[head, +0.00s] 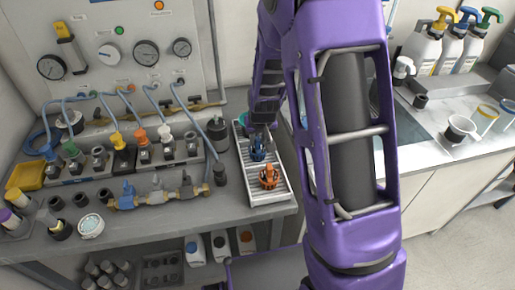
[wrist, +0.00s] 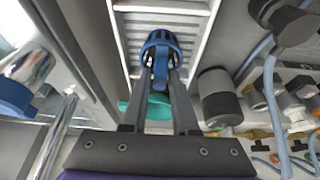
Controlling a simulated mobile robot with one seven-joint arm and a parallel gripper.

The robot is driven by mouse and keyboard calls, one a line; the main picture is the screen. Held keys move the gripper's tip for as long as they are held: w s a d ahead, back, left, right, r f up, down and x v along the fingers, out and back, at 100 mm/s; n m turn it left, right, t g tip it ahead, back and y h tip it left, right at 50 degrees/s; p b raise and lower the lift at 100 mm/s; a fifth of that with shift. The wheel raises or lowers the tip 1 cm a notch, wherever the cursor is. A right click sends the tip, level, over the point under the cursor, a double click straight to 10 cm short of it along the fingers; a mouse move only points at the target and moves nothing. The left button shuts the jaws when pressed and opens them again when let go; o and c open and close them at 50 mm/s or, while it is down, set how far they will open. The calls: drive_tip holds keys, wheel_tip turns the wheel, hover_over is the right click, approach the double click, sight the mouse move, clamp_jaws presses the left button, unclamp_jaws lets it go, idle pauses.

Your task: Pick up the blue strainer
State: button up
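The blue strainer (head: 257,150) stands on a white ribbed tray (head: 271,196), behind an orange one. In the wrist view the strainer (wrist: 162,42) has a caged round end and a narrower blue stem. My gripper (wrist: 161,80) is open, with one finger on each side of the stem. I cannot tell whether either finger touches it. In the head view my gripper (head: 262,128) is over the far half of the tray and partly hidden by my arm.
An orange strainer (head: 269,176) stands at the tray's near end. A teal item (wrist: 150,108) shows behind the fingers. A dark cylinder (head: 217,134) stands left of the tray. Brass valves (head: 157,196) and capped fittings crowd the bench further left.

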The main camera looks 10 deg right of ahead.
drive_tip(key=shift+x, duration=0.75)
drive_tip(key=shift+c, duration=0.3)
clamp_jaws()
